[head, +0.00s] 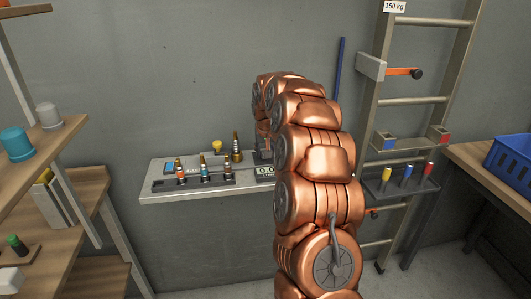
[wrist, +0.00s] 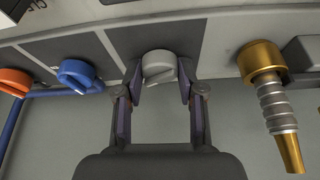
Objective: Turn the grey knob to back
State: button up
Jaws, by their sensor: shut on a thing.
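Which way the knob points is hard to tell.
In the wrist view, a blue knob (wrist: 77,74) and an orange knob (wrist: 14,82) are to the left, and a brass hose fitting (wrist: 268,80) is close on the right. In the head view, a wall shelf (head: 185,193) carries several fittings. A ladder (head: 385,110) stands right.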

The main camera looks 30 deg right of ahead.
jog(key=o, duration=1.1)
jog(key=shift+o, duration=0.2)
jog(key=shift+r, duration=0.15)
jog(key=v, duration=1.1)
jog(key=shift+s+a+r, duration=0.15)
jog(key=shift+s+r, duration=0.05)
jog(key=shift+r, duration=0.05)
jog(key=shift+a, duration=0.15)
